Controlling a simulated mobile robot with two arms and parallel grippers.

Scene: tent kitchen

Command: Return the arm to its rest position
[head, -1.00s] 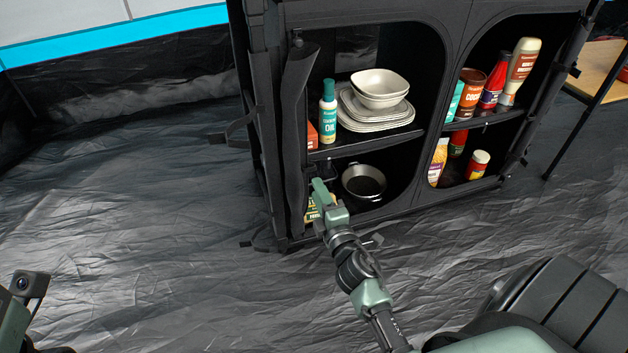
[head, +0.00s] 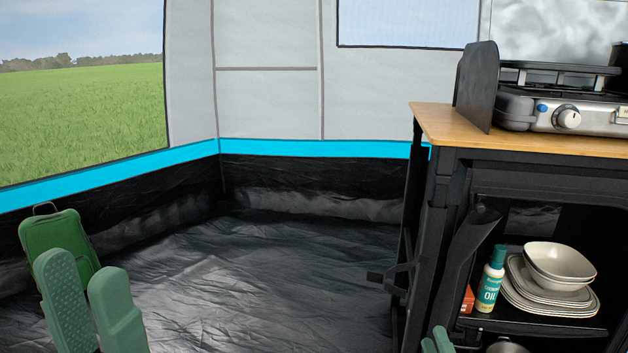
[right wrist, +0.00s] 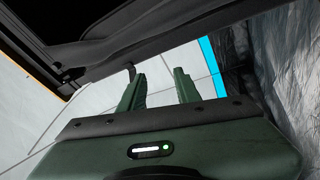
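My left gripper (head: 82,272) is at the lower left of the head view. Its two pale green fingers point up with a narrow gap between them, and I see nothing held there. My right gripper (head: 437,342) shows only as green fingertips at the bottom edge of the head view, near the cupboard's left front edge. In the right wrist view its fingers (right wrist: 159,88) are spread apart with nothing between them. The rest of both arms is out of the head view.
A green case (head: 57,243) with a thin handle shows behind the left fingers. The black cupboard (head: 433,230) on the right holds a cooking oil bottle (head: 490,280) and stacked dishes (head: 545,285). A stove (head: 560,112) stands on top. The floor (head: 270,270) between is clear.

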